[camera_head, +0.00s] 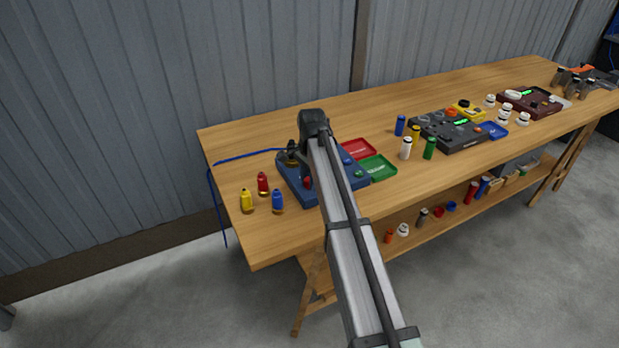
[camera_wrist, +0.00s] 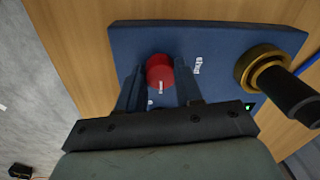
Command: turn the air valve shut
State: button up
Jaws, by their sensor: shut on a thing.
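The red knob (camera_wrist: 159,68), which looks like the air valve, sits on a blue panel (camera_wrist: 220,40) and carries a white pointer mark on its top. My gripper (camera_wrist: 160,84) has its two dark fingers on either side of the knob and is shut on it. A small white label next to the knob is too small to read. In the head view the blue panel (camera_head: 302,193) lies on the near left part of the bench, with the red knob (camera_head: 307,182) beside my arm. My arm hides part of the panel.
A brass ring with a black fitting (camera_wrist: 262,70) rises at the panel's right in the wrist view. Red (camera_head: 358,149) and green (camera_head: 378,167) trays lie right of the panel. Yellow (camera_head: 246,201), red (camera_head: 263,184) and blue (camera_head: 278,200) bottles stand left. A blue hose (camera_head: 245,156) runs left.

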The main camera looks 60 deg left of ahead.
jog(key=shift+c, duration=1)
jog(key=n, duration=0.4)
jog(key=shift+n, duration=0.4)
jog(key=n, duration=0.4)
jog(key=shift+n, duration=0.3)
jog(key=n, duration=0.4)
jog(key=shift+a, duration=0.1)
jog(key=shift+n+h, duration=0.4)
jog(key=shift+n, duration=1.9)
